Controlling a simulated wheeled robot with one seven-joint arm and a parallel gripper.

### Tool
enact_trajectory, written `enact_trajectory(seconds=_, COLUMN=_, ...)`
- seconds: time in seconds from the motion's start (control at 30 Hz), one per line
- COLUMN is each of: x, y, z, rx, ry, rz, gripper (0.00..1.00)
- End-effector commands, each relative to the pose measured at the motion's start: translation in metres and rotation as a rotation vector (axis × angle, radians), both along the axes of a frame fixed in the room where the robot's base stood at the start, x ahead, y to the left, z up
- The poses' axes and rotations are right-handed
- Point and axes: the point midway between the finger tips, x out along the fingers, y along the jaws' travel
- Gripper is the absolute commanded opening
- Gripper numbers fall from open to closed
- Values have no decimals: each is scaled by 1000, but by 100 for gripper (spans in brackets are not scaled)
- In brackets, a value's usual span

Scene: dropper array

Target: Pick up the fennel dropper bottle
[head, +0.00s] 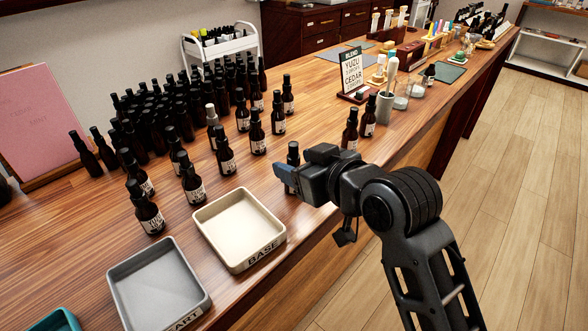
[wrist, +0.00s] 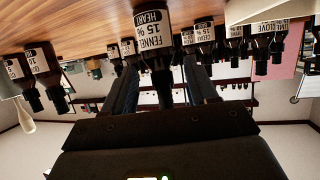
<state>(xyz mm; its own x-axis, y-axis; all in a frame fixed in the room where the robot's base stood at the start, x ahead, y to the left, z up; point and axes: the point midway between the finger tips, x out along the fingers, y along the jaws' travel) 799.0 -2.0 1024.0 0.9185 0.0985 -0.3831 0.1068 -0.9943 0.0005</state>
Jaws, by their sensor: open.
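The fennel dropper bottle (wrist: 153,42) is dark with a white label reading FENNEL, 15%, HEART. It stands on the wooden counter and appears upside down in the wrist view, where the picture is inverted. In the head view a dark bottle (head: 293,154) at my gripper's tip appears to be the same one, its lower part mostly hidden by the jaws. My gripper (head: 285,178) is open at the counter's front edge. In the wrist view its two fingers lie on either side of the bottle's neck and cap, with gaps visible.
Several labelled dark bottles stand behind, including one (head: 225,157) to the left and a pair (head: 350,136) to the right. A cream BASE tray (head: 273,241) and a grey HEART tray (head: 193,311) lie to the left. A BLEND sign (head: 352,70) stands farther back.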

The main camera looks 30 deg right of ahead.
Motion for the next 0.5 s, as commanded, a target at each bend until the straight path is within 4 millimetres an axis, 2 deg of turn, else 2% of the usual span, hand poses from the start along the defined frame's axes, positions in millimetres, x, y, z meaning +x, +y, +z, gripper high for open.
enact_trajectory(seconds=0.1, x=18, y=3, z=-1, rx=1, ry=0, rz=2, gripper=58)
enact_trajectory(seconds=0.2, x=28, y=4, z=-8, rx=2, ry=0, rz=1, gripper=58)
enact_trajectory(seconds=0.5, x=34, y=5, z=-11, rx=0, ry=-1, rz=1, gripper=58)
